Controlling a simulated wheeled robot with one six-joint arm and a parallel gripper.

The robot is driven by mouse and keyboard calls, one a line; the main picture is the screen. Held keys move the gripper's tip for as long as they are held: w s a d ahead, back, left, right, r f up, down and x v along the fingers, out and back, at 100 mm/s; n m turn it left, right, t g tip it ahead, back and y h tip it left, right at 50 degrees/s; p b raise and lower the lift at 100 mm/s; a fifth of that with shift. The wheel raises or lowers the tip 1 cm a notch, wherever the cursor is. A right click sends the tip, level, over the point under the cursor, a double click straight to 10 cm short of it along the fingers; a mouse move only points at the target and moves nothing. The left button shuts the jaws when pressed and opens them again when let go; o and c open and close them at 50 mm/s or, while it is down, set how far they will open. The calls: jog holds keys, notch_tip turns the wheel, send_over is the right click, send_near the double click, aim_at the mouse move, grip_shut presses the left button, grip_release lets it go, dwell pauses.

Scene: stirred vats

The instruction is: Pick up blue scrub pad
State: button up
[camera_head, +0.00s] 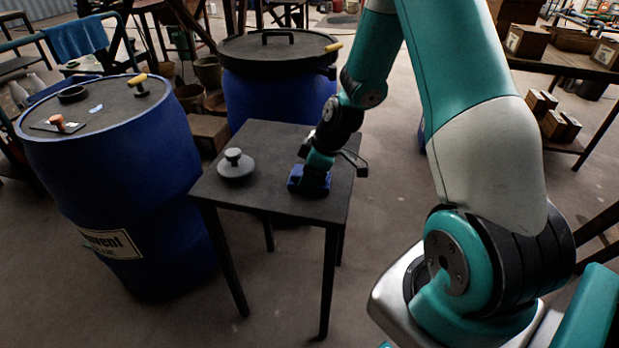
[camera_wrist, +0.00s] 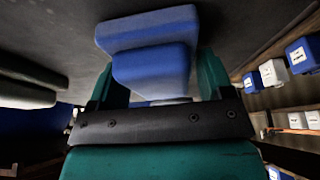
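The blue scrub pad (camera_head: 295,178) sits on the dark square table, near its right side. My gripper (camera_head: 316,178) is directly above it, pointing down, and hides part of it. In the wrist view the blue pad (camera_wrist: 155,70), a stepped block with a wider face away from me, lies between the two teal fingers of my gripper (camera_wrist: 163,80). A finger is close along each side of the pad. I cannot tell whether they press on it. The pad appears to be at the tabletop.
A grey round knobbed lid or weight (camera_head: 236,168) stands on the table (camera_head: 275,135), left of the pad. A blue solvent drum (camera_head: 120,165) is at left, another lidded blue drum (camera_head: 262,100) behind. Shelves with boxes (camera_head: 527,40) are at right.

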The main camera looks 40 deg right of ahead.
jog(key=c, duration=0.5)
jog(key=shift+o, duration=0.2)
notch_tip(320, 180, up, 20)
jog(key=p, duration=0.3)
